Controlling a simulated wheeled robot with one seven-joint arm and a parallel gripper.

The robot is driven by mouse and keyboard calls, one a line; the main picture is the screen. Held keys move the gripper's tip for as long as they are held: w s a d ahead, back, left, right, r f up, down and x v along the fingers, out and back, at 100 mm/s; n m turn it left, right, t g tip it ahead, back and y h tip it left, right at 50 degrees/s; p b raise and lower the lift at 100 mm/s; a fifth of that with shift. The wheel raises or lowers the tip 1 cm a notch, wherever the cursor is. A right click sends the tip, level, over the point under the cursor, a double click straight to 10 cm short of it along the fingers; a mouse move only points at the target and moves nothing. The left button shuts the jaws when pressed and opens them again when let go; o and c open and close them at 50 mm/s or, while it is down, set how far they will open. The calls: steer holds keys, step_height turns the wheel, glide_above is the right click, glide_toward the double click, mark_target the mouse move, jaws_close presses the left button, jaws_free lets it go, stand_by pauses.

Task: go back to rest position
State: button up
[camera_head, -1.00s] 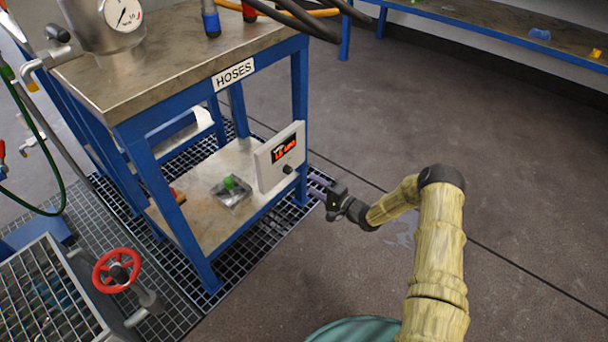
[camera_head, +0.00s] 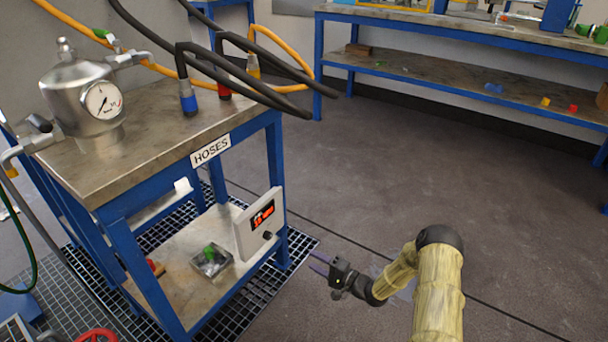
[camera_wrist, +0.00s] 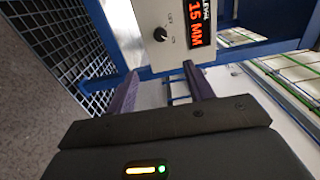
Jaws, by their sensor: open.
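My gripper (camera_head: 318,263) is at the end of my arm, over the floor to the right of the blue-framed table marked HOSES (camera_head: 150,150). In the wrist view its two purple fingers (camera_wrist: 162,88) stand apart with nothing between them. The white control box (camera_head: 258,226) with a red lit display and black knob is on the table's lower shelf, left of the gripper. In the wrist view the box (camera_wrist: 160,12) shows beyond the fingers, and its display reads "15 MM". The gripper appears apart from it.
A metal vessel with a gauge (camera_head: 84,104) and black hoses (camera_head: 205,65) are on the table top; the hoses overhang its right edge. A small tray with a green knob (camera_head: 211,261) is on the lower shelf. A bench (camera_head: 450,85) stands at the back. Floor between is clear.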

steer(key=shift+r, duration=0.1)
steer(key=s+d+r+n+g+h+p, duration=0.1)
steer(key=d+r+n+h+p, duration=0.1)
steer(key=r+h, duration=0.35)
steer(key=s+d+r+n+g+h+p, duration=0.1)
steer(key=d+r+n+h+p, duration=0.1)
steer(key=r, duration=0.7)
steer(key=s+d+r+n+g+h+p, duration=0.1)
steer(key=d+r+n+h+p, duration=0.1)
steer(key=r+h, duration=0.35)
steer(key=s+r+n+g+h+p, duration=0.1)
steer(key=s+r+g+p, duration=0.15)
steer(key=s+r, duration=0.75)
steer(key=s+r+n+g+p, duration=0.1)
steer(key=s+r+g+p, duration=0.15)
steer(key=s+r, duration=0.8)
steer(key=w+p+v, duration=0.2)
steer(key=p+v, duration=1.4)
steer(key=p, duration=0.2)
steer(key=w+r+p+v, duration=0.1)
steer(key=w+p+v, duration=0.2)
steer(key=p+v, duration=1.4)
steer(key=shift+w+r+p, duration=0.15)
steer(key=shift+r+p, duration=0.15)
steer(key=shift+p, duration=0.75)
